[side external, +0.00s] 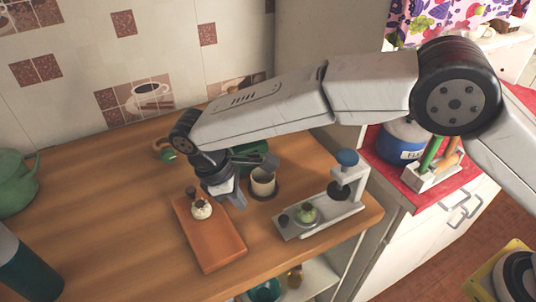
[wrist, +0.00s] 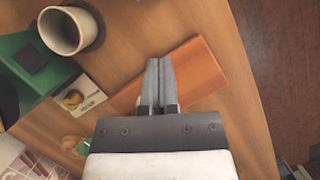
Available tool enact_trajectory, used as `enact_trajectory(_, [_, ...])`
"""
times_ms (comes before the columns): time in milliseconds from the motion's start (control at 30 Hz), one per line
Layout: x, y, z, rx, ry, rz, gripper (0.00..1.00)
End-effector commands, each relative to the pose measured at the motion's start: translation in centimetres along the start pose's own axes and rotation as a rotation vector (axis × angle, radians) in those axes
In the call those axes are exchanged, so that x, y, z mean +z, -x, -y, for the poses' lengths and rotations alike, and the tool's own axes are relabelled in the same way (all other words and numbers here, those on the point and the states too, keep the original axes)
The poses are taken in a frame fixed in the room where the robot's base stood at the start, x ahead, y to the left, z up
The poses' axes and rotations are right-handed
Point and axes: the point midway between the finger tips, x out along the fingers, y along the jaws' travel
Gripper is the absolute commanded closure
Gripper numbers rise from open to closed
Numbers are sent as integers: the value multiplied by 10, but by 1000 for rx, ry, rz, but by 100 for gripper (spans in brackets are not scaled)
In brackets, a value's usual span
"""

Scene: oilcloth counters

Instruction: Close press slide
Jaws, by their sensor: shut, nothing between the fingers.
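The press stands at the right of the wooden counter in the side view. It has a long grey base (side external: 330,212), an upright post and a blue knob (side external: 347,157) over a dark press head (side external: 339,191). A small green, round item (side external: 307,213) sits on the base left of the head. A dark round knob (side external: 284,219) is at the base's left end. My gripper (side external: 241,204) is shut and empty, pointing down left of the press and apart from it. It also shows in the wrist view (wrist: 159,62), above the orange-brown board. The press is not visible there.
The orange-brown board (side external: 218,247) carries a small pale item with a dark top (side external: 202,208). A cream cup (side external: 263,182) stands between gripper and press, with a green object (side external: 258,160) behind. The counter's front edge is close to the press.

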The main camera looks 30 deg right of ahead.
Motion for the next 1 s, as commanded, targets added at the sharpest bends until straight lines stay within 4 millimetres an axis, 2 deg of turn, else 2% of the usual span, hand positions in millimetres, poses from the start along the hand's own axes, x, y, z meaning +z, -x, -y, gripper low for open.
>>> enact_trajectory(333, [1,-55,0,-1,-2,2,100])
enact_trajectory(700, [27,-63,0,0,-1,0,100])
enact_trajectory(1000, [36,-67,0,0,0,-1,100])
